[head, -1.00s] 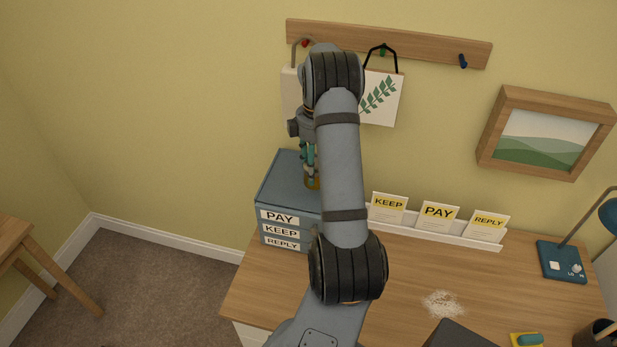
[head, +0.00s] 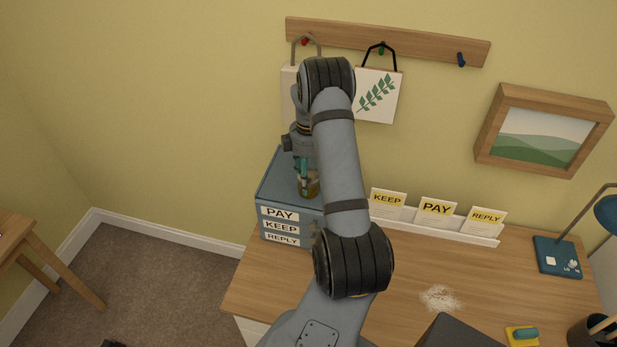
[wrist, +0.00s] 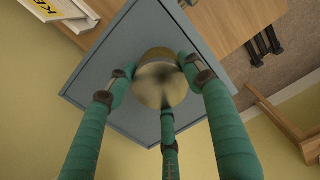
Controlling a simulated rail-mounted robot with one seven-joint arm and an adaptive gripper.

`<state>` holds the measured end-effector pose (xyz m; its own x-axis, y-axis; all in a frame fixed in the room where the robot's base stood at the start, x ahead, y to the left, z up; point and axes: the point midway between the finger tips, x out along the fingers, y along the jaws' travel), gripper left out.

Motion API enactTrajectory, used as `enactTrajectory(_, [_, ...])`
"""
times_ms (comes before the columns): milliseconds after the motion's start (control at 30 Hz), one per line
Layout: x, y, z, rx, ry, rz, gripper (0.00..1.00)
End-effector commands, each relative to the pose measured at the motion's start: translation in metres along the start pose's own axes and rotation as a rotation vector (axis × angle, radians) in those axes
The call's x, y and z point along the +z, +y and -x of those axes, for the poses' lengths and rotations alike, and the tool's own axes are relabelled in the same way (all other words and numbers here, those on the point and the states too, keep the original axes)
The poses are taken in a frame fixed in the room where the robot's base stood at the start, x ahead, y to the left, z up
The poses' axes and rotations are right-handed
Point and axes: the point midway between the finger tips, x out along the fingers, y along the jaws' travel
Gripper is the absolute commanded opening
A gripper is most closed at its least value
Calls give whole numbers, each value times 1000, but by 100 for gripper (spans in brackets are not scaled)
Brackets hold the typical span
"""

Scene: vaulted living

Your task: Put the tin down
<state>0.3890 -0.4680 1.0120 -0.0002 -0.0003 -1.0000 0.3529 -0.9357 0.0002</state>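The tin (head: 311,188), a small yellow-gold can, is at the top of the blue-grey drawer unit (head: 277,187), near its front edge. My arm partly covers both in the head view. In the wrist view the tin's round metal end (wrist: 160,84) sits among the three teal fingers of my gripper (wrist: 160,92), over the unit's flat top (wrist: 122,45). The fingers are closed around its side. It also shows in the head view, where my gripper (head: 304,172) points down. Whether the tin's base touches the unit's top is hidden.
Drawer labels read PAY, KEEP and REPLY. A white card rack (head: 440,228) stands right of the unit on the wooden desk (head: 405,275). White powder (head: 440,298) lies on the desk. Bags (head: 377,95) hang on the wall rail behind my arm. Floor lies left of the desk.

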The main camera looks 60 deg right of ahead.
Motion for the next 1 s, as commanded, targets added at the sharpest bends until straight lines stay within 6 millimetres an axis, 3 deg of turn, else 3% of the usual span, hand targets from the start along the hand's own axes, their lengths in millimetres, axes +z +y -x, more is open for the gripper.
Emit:
enactTrajectory(267, [0,0,1,0,0,1,69])
enactTrajectory(667, [-1,1,10,3,1,1,69])
enactTrajectory(1000, [-1,2,79,6,2,0,69])
